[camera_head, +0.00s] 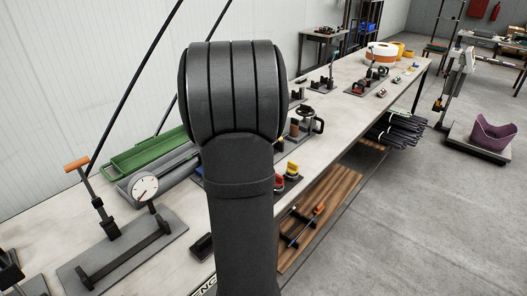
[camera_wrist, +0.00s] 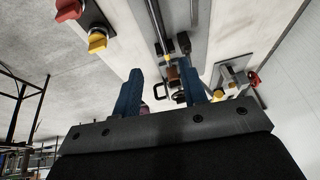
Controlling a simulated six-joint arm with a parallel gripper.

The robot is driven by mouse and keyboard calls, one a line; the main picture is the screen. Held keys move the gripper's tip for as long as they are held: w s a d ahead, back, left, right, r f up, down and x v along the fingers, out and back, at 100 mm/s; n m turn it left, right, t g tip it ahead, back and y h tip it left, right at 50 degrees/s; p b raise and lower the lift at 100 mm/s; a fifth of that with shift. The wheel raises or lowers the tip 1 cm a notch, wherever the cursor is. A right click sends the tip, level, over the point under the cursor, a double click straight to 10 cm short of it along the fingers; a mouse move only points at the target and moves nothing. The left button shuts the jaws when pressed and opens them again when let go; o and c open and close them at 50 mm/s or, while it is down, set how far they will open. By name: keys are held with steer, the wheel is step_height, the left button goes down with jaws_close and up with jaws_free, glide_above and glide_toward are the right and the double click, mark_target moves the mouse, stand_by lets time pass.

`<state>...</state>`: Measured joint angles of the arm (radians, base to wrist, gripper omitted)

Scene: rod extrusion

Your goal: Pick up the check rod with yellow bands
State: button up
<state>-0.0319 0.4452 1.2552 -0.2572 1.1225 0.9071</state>
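My gripper (camera_wrist: 161,72) shows in the wrist view with its two blue fingers well apart and nothing clasped between them. In the head view my own arm stands in front of the bench and hides the gripper.
Red (camera_wrist: 68,9) and yellow (camera_wrist: 97,40) knobs sit on a dark plate. The long bench (camera_head: 345,110) also carries a green tray (camera_head: 150,152), a dial gauge (camera_head: 144,187) and an orange-handled tool (camera_head: 77,164). A wooden shelf (camera_head: 335,195) below holds black-and-orange tools.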

steer(key=x, duration=1)
steer(key=shift+f, duration=0.1)
steer(key=shift+s+x, duration=0.1)
steer(key=shift+x, duration=1.25)
steer(key=shift+s+x, duration=0.15)
steer(key=shift+x, duration=1.2)
steer(key=shift+a, duration=0.15)
jaws_close()
